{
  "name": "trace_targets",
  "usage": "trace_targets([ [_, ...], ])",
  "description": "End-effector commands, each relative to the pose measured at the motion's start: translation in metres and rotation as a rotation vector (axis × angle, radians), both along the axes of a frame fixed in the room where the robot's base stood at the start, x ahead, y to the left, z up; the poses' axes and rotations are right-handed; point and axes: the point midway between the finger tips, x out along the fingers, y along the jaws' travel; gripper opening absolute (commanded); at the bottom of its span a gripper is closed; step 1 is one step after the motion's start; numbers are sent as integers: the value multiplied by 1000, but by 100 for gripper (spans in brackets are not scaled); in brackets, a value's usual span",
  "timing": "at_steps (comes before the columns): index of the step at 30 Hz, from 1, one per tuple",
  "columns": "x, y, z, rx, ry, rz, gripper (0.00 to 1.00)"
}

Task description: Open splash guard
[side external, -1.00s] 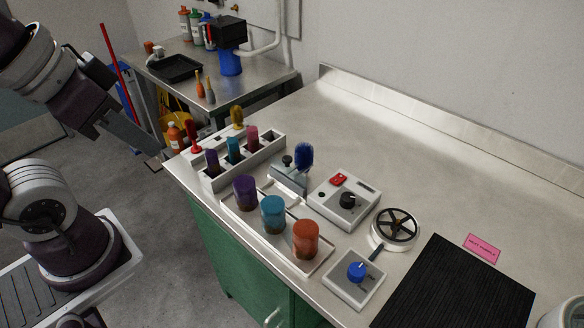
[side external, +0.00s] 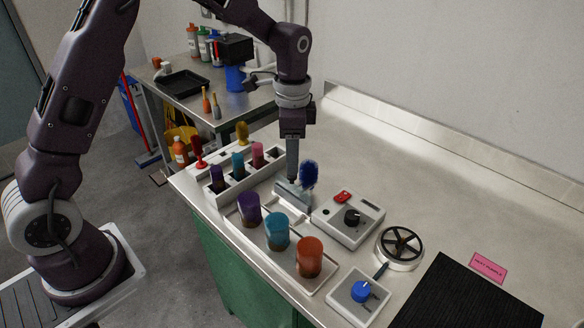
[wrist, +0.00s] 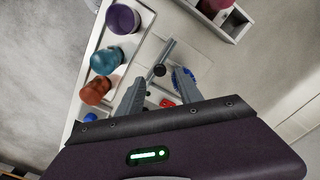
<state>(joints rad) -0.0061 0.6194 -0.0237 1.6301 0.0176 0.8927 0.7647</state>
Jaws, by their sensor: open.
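The splash guard appears to be the small grey panel (side external: 297,197) with a bar along its top, at the back of the tray of cups. In the wrist view its bar (wrist: 166,51) carries a round black knob (wrist: 160,70). My gripper (side external: 291,178) points straight down over this panel, its fingers hiding the knob in the side view. In the wrist view my open gripper (wrist: 163,77) has one finger on each side of the knob. I cannot tell whether either finger touches it.
A blue brush (side external: 309,174) stands right beside my fingers. The tray (side external: 287,283) holds purple, teal and orange cups in front. A rack (side external: 225,193) of coloured jars is at left, a control box (side external: 365,229) at right. The bench behind is clear.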

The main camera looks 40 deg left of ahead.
Motion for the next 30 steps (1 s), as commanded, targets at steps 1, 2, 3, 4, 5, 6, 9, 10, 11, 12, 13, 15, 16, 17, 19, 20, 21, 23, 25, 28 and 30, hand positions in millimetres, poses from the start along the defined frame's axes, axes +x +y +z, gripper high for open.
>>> trace_targets([
  [1, -1, 0, -10, 0, 4, 0, 43],
  [2, -1, 0, -16, 0, 4, 0, 43],
  [3, -1, 0, -22, 0, 4, 1, 43],
  [4, -1, 0, -27, 1, 4, 1, 43],
  [5, -1, 0, -30, 1, 2, 1, 43],
  [6, -1, 0, -34, 0, 1, 1, 43],
  [9, -1, 0, -39, 1, 1, 2, 43],
  [10, -1, 0, -39, 0, 0, 2, 43],
  [11, -1, 0, -39, 0, 0, 2, 43],
  [12, -1, 0, -39, 0, 0, 2, 43],
  [13, -1, 0, -39, 0, 0, 2, 43],
  [15, -1, 0, -39, 0, 0, 3, 43],
  [16, -1, 0, -39, 0, 0, 3, 37],
  [17, -1, 0, -39, 0, 0, 3, 31],
  [19, 0, 0, -39, 0, 0, 3, 17],
  [20, 0, 0, -39, 0, 0, 3, 11],
  [21, 0, 0, -39, 0, 0, 3, 3],
  [23, 0, 0, -38, 0, 0, 3, 0],
  [25, -1, 0, -38, 0, 0, 3, 0],
  [28, 0, 0, -38, -1, -1, 3, 0],
  [30, 0, 0, -38, -1, -1, 3, 0],
])
